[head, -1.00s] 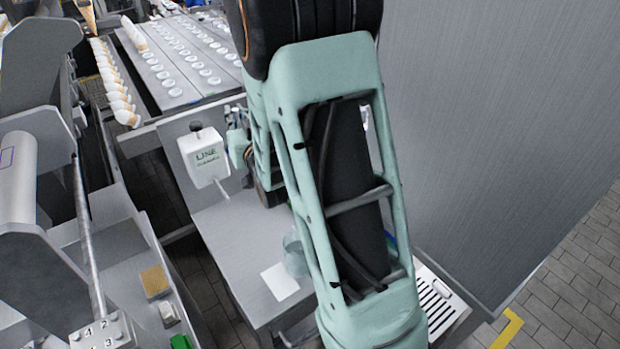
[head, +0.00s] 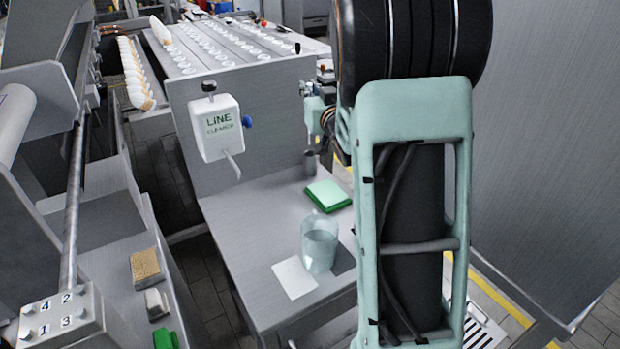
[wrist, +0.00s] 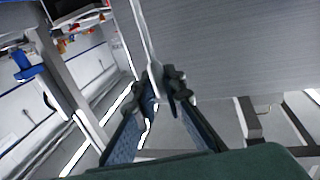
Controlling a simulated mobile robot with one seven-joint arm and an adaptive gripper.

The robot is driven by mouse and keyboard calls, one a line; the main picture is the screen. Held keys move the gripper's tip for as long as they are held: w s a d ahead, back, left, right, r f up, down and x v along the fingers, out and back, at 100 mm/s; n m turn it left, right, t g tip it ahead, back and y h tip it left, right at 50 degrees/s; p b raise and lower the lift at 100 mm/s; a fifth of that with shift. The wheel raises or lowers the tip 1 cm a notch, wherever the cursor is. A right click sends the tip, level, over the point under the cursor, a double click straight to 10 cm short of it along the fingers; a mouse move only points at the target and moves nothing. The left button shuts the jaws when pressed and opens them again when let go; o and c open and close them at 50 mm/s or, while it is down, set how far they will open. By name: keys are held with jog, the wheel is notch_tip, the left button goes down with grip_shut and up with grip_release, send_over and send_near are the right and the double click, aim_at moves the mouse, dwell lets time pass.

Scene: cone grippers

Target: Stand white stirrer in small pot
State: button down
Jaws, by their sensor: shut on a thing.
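In the wrist view my gripper (wrist: 165,88) is shut on a thin white stick, the white stirrer (wrist: 146,35). The stirrer slants up past the fingertips to the top edge of the picture, and part of it shows below them. In the head view my arm covers much of the right half, and I cannot make out the stirrer there. A small grey upright cylinder (head: 309,163), perhaps the small pot, stands at the back of the grey bench, apart from the stirrer. Its opening is not clear.
A translucent jug (head: 320,246) stands on the bench (head: 250,235) beside a white card (head: 295,278). A green-edged pad (head: 327,195) lies behind it. A white dispenser box (head: 219,128) hangs on the machine at the left. The bench's left part is clear.

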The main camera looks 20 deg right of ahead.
notch_tip(320, 180, down, 10)
jog(key=shift+d+b, duration=0.1)
jog(key=shift+b, duration=0.5)
jog(key=shift+f+b, duration=0.2)
jog(key=shift+b, duration=0.1)
jog(key=c, duration=2)
grip_release()
jog(key=shift+r, duration=0.1)
jog(key=shift+r+p, duration=0.2)
jog(key=shift+p, duration=0.15)
jog(key=s, duration=1.2)
jog(key=shift+a, duration=0.25)
